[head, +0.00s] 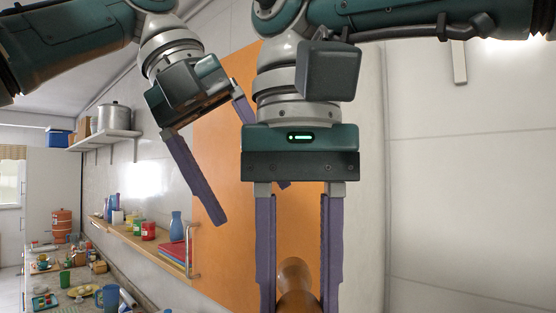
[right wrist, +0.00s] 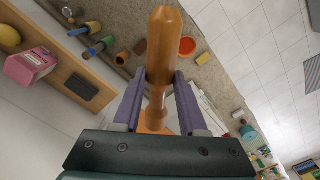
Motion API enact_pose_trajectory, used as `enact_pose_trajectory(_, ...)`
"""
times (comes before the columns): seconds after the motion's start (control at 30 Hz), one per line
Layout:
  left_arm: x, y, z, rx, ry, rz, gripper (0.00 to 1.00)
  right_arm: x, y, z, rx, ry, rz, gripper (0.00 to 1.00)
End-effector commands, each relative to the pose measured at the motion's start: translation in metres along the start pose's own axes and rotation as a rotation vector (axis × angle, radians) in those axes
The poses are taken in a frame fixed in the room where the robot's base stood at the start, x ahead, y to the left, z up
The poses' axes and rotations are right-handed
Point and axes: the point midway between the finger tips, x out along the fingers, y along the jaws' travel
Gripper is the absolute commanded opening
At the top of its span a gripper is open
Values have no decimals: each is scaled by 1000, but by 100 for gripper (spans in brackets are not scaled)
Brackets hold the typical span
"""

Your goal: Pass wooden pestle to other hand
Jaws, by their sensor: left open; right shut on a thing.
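The wooden pestle (head: 296,290) shows at the bottom of the head view, between the purple fingers of my right gripper (head: 298,303). Its lower part is cut off by the frame edge. In the right wrist view the pestle (right wrist: 163,45) stands between the fingertips of my right gripper (right wrist: 160,78), which is shut on it. Its thick end points away from the camera body. My left gripper (head: 252,204) is open and empty, tilted, to the left of and partly behind the right one. One of its fingers is mostly hidden by the right gripper. It is apart from the pestle.
An orange panel (head: 225,125) stands on the wall behind the grippers. A wooden shelf (head: 130,232) with a blue vase (head: 176,227) and jars runs along the left wall. Below it is a cluttered counter (head: 40,280).

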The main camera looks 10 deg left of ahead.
Motion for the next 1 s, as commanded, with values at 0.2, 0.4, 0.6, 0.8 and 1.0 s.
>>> enact_pose_trajectory(0.2, 46, 1, -1, -2, 4, 3, 76, 0, 0, 0, 0, 0, 0, 0)
enact_pose_trajectory(0.4, 78, 0, 0, -3, 1, 2, 76, 0, 0, 0, 0, 0, 0, 0)
enact_pose_trajectory(0.6, 93, 0, 0, -3, 0, 0, 76, 0, 0, 0, 0, 0, 0, 0)
enact_pose_trajectory(0.8, 95, 0, 0, -3, -1, 0, 76, 0, 0, 0, 0, 0, 0, 0)
enact_pose_trajectory(1.0, 94, 0, 0, -3, -1, 0, 64, 0, 0, 0, 0, 0, 0, 0)
